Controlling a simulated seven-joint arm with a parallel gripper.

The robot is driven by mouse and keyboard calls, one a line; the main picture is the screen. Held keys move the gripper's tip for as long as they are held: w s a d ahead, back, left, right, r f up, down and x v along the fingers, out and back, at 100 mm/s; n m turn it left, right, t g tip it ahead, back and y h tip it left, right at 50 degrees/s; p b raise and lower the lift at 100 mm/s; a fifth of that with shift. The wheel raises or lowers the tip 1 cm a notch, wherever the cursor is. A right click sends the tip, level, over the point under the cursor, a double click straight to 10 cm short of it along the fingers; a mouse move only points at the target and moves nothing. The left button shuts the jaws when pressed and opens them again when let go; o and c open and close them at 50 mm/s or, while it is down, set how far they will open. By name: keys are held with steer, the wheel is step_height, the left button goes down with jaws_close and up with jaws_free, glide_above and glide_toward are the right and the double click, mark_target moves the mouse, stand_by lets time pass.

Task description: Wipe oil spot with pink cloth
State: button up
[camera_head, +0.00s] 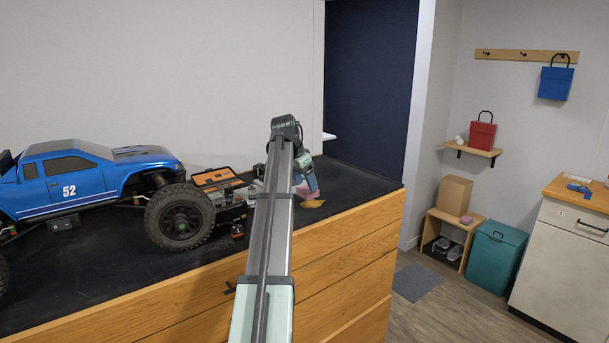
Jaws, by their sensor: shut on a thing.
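My arm reaches away from the camera over the dark mat (352,183) on the wooden workbench. My gripper (307,186) is at the far end, low over the mat near its right part. It is shut on the pink cloth (301,191), which shows only as a small pink patch beside the fingers. An amber-brown oil spot (312,204) lies on the mat just below and in front of the gripper. The cloth is right by the spot; I cannot tell whether it touches it. My arm hides part of the cloth and the mat.
A blue RC crawler (90,180) numbered 52 stands at left, with a large tire (180,217). An orange-rimmed black box (217,179) and small parts lie left of my arm. The mat's right end is clear. A teal bin (495,258) stands on the floor beyond.

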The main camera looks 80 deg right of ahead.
mark_target(305, 189)
step_height(305, 189, down, 3)
steer(key=shift+f, duration=0.15)
steer(key=shift+a+f, duration=0.1)
steer(key=shift+f, duration=0.6)
steer(key=shift+s+d+r, duration=0.1)
steer(key=shift+s+d, duration=0.3)
steer(key=shift+d, duration=0.1)
steer(key=shift+c, duration=0.3)
steer(key=shift+s+d, duration=2.9)
steer(key=shift+w+a, duration=3.2)
steer(key=shift+a, duration=0.1)
steer(key=shift+w+d, duration=0.1)
steer(key=shift+w, duration=0.1)
steer(key=shift+s+d, duration=3.3)
steer(key=shift+s, duration=0.05)
steer(key=shift+w+a, duration=3.25)
steer(key=shift+a, duration=0.1)
step_height(305, 189, up, 2)
steer(key=shift+d+r, duration=0.15)
steer(key=shift+r, duration=2.95)
steer(key=shift+w, duration=0.1)
